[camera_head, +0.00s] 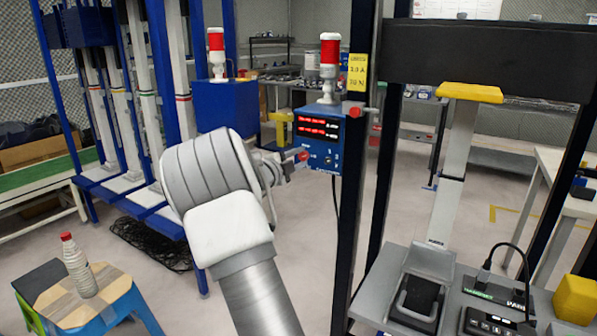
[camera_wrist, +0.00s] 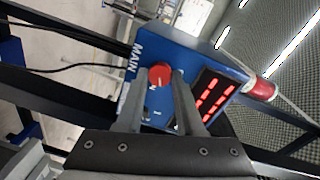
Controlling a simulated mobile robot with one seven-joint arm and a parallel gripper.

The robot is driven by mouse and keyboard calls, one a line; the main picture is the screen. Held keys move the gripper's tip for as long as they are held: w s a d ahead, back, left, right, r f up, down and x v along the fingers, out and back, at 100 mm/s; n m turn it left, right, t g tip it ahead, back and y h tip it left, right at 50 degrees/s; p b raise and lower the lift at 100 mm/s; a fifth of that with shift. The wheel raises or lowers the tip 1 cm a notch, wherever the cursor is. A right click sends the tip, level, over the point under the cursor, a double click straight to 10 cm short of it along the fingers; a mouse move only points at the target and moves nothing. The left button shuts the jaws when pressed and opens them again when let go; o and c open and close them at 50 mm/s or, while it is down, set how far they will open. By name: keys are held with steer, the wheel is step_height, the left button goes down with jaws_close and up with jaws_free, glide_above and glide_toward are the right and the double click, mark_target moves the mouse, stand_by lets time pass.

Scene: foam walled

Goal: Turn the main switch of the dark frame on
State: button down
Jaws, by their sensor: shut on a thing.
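The main switch is a red round knob (camera_head: 303,155) on the blue control box (camera_head: 326,161), which is fixed to the dark frame (camera_head: 352,190). My gripper (camera_head: 291,160) reaches the box from the left. In the wrist view, my gripper (camera_wrist: 160,80) is shut on the red knob (camera_wrist: 160,75), one finger on each side. The word MAIN shows beside the knob on the blue box (camera_wrist: 184,47). The red digit displays (camera_head: 319,122) are lit; they also show in the wrist view (camera_wrist: 212,95). The knob's turned position cannot be told.
A red and white lamp (camera_head: 329,55) stands on the box. A blue frame (camera_head: 160,80) with a similar box stands behind left. A small table (camera_head: 110,300) with a bottle (camera_head: 77,263) is at lower left. A grey machine bed (camera_head: 455,280) lies right of the dark post.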

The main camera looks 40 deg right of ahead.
steer(key=m+b, duration=0.3)
steer(key=shift+f, duration=0.25)
steer(key=shift+r+m+b, duration=0.15)
steer(key=shift+m+b, duration=0.65)
steer(key=shift+b, duration=0.2)
steer(key=shift+r+t, duration=0.1)
steer(key=shift+t, duration=0.2)
steer(key=c, duration=0.5)
jaws_free()
steer(key=shift+c, duration=0.2)
steer(key=p+v, duration=0.3)
steer(key=v, duration=1.4)
steer(key=shift+a+r, duration=0.2)
